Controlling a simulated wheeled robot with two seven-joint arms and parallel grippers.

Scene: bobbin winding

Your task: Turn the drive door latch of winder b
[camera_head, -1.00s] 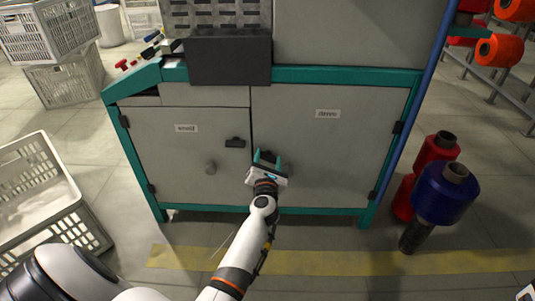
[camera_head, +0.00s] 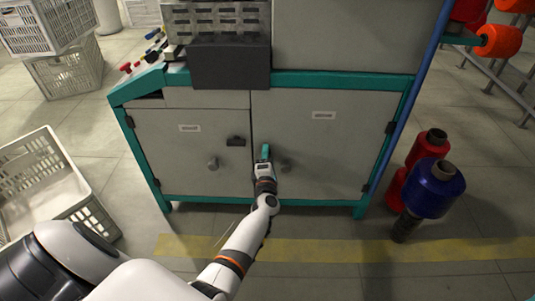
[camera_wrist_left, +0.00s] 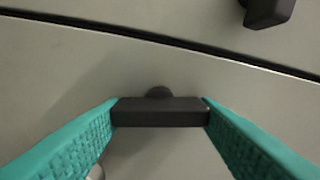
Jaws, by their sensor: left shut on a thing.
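The drive door (camera_head: 335,140) is the right-hand grey door of the winder cabinet. Its black latch bar (camera_wrist_left: 160,112) shows in the left wrist view, held end to end between the teal fingers of my left gripper (camera_wrist_left: 160,115). The bar lies roughly along the seam between the doors, so it stands about upright on the door. In the head view my left gripper (camera_head: 264,153) is at the door's left edge, fingers one above the other, and hides the latch.
The left door carries its own black latch (camera_head: 236,141) and a round knob (camera_head: 213,163). The drive door's knob (camera_head: 285,165) is close beside my gripper. Red and blue bobbins (camera_head: 434,188) stand right of the cabinet. A white crate (camera_head: 60,163) lies at the left.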

